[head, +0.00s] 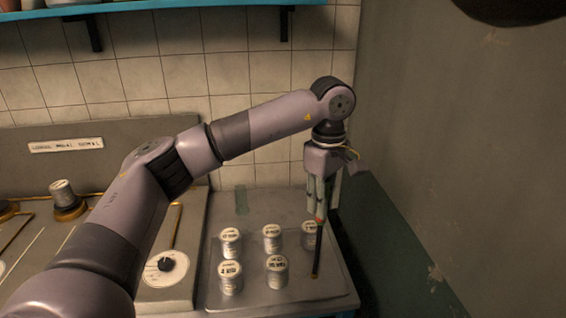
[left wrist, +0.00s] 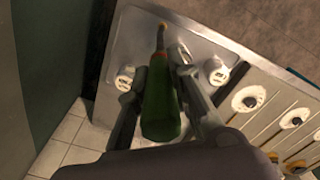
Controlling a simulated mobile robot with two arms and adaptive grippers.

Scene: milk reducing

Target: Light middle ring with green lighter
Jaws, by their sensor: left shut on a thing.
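My left gripper (head: 320,205) hangs over the metal counter at the right and points down. In the left wrist view its fingers (left wrist: 165,85) are closed around the green lighter (left wrist: 160,105). The lighter's dark nozzle (head: 318,250) points down in front of a can, its tip near the counter top; I cannot tell if it touches. The stove (head: 35,175) is at the left, well away from the lighter. One brass ring (head: 70,212) shows there with a can (head: 63,193) on it. My arm hides part of the stove, and which ring is the middle one is unclear. My right gripper is not in view.
Several white-lidded cans (head: 231,278) stand on the metal counter (head: 220,300), close to the lighter. A white dial (head: 165,268) is on the stove's right part. A wall (head: 450,150) bounds the right side. A blue shelf (head: 180,8) hangs above the tiles.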

